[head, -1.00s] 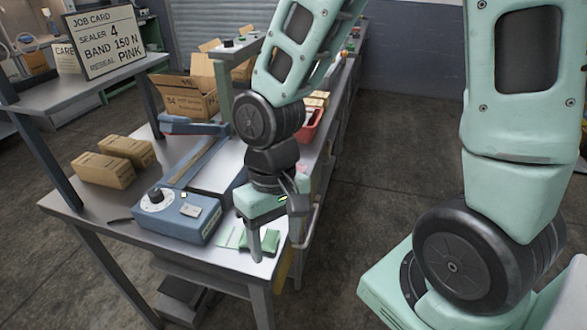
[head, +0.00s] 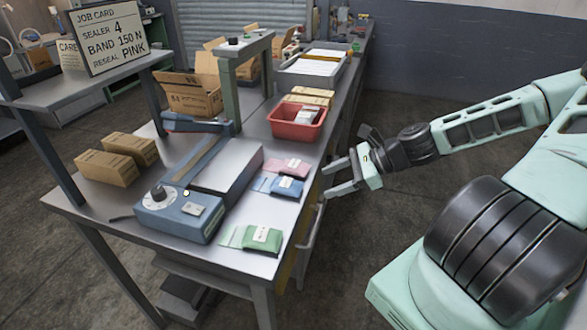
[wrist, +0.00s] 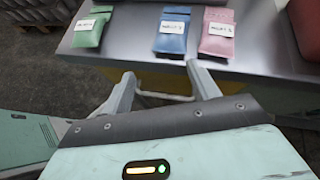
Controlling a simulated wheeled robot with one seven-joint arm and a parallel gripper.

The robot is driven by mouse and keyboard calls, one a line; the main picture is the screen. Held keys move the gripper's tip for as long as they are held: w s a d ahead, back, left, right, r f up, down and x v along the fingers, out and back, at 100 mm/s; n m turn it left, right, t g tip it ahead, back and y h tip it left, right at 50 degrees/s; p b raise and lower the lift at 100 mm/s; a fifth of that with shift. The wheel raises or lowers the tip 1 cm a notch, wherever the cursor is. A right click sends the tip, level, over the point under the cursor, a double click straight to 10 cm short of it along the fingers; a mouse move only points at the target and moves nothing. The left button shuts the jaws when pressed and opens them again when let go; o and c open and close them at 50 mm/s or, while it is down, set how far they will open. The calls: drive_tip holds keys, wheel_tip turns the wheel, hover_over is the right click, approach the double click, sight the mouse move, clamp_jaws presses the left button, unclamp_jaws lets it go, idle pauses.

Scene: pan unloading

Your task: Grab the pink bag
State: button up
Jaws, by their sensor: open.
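The pink bag (head: 288,167) lies flat on the metal bench with a white label on it. It also shows in the wrist view (wrist: 217,45), at the right end of a row of three bags. The blue bag (head: 285,188) lies just in front of it in the head view, and the green bag (head: 258,238) lies nearer the bench's front end. My gripper (head: 325,183) is open and empty, off the right edge of the bench, beside the blue and pink bags. In the wrist view its fingers (wrist: 165,82) point toward the bench edge, apart from all bags.
A red bin (head: 297,132) with packets stands behind the pink bag. The blue sealer (head: 178,218) and its metal bed fill the bench left of the bags. A green-grey post (head: 229,95), cardboard boxes (head: 120,160) and a job card sign (head: 108,40) stand farther left.

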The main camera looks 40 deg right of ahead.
drive_tip(key=d+r+m+t+h, duration=0.2)
drive_tip(key=d+m+t, duration=0.25)
drive_tip(key=d, duration=0.35)
drive_tip(key=p, duration=0.2)
approach(301, 165)
drive_tip(key=shift+m+g, duration=0.25)
drive_tip(key=shift+m, duration=0.1)
drive_tip(key=x, duration=0.5)
drive_tip(key=shift+w+f, duration=0.15)
drive_tip(key=shift+w, duration=0.15)
drive_tip(key=p+x, duration=0.2)
drive_tip(key=x, duration=0.2)
drive_tip(key=shift+w+a, duration=0.3)
drive_tip(key=shift+w+a+f, duration=0.1)
drive_tip(key=shift+w+f, duration=0.05)
drive_tip(key=shift+w, duration=0.1)
drive_tip(key=shift+c, duration=0.3)
drive_tip(key=c, duration=0.6)
